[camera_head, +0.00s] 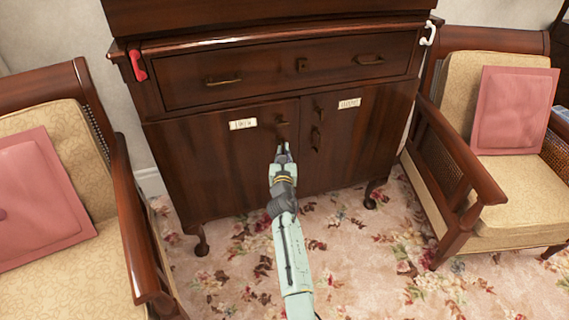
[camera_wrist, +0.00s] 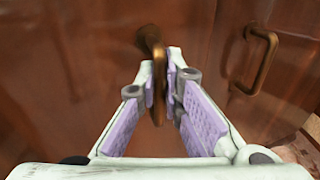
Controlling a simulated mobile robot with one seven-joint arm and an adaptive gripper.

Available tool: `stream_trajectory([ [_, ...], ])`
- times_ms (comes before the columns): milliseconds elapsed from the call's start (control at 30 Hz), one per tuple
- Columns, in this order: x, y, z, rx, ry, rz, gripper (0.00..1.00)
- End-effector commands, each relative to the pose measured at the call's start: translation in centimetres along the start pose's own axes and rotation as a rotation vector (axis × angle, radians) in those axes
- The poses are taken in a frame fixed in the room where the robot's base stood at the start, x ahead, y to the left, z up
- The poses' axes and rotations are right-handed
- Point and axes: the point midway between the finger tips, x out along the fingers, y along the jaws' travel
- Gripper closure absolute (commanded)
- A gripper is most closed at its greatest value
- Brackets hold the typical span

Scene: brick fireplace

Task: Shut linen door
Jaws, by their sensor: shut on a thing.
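A dark wood cabinet has two lower doors, a left door (camera_head: 215,165) and a right door (camera_head: 355,140). Each has a small white label, the left label (camera_head: 243,124) and the right label (camera_head: 349,103); I cannot read either surely, so which door is linen is unclear. My gripper (camera_head: 283,152) is at the left door's inner edge. In the wrist view my gripper (camera_wrist: 164,75) is shut on that door's brass handle (camera_wrist: 150,38), one finger on each side. The left door looks close to flush with its neighbour; I cannot tell whether a small gap remains.
The right door's handle (camera_wrist: 262,55) is close by on the right. A wide drawer (camera_head: 290,70) is above the doors. A left armchair (camera_head: 60,190) and a right armchair (camera_head: 490,140) flank the cabinet. Floral carpet (camera_head: 400,260) lies clear in front.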

Motion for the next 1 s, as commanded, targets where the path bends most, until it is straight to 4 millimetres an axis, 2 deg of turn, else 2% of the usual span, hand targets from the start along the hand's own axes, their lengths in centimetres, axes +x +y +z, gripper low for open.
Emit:
stream_trajectory([
  [33,0.7,0.3,-0.6,-0.003,0.002,0.001,1.0],
  [133,1.5,0.4,-0.4,-0.001,0.002,-0.001,1.0],
  [467,1.9,0.5,0.0,0.0,0.002,-0.001,1.0],
  [500,1.9,0.5,0.0,0.0,0.001,0.0,0.91],
  [800,1.8,0.5,0.1,0.0,0.001,-0.001,0.71],
  [1000,1.8,0.5,0.0,0.001,0.001,-0.001,0.71],
])
